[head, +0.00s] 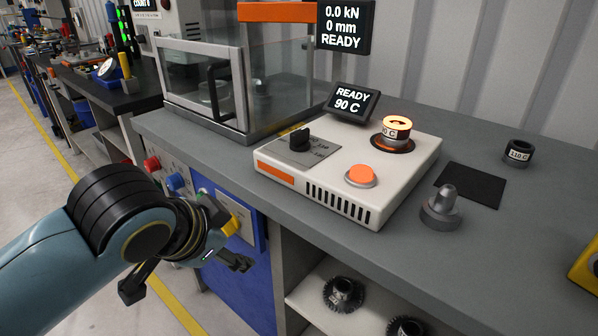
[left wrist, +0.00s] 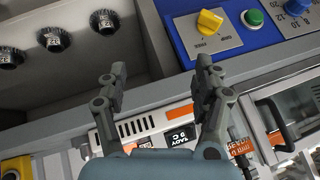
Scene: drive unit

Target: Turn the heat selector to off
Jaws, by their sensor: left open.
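The heat selector looks to be the black knob (head: 299,138) on a grey dial plate on top of the white heater (head: 400,165). Its labels are too small to read fully. The heater's small display (head: 352,99) reads READY 90 C. A ring (head: 397,128) glows orange on the heating spot. My left gripper (head: 187,278) is in front of the bench, low and left of the heater, away from the knob. In the left wrist view its two fingers (left wrist: 161,68) are apart with nothing between them. My right gripper is not in view.
A yellow knob (left wrist: 210,20) and a green button (left wrist: 253,17) sit on the bench-front panel near my left gripper. An orange button (head: 361,174) is beside the dial. A glass-walled press (head: 205,85) stands behind-left. A grey plunger (head: 441,207) stands right of the heater.

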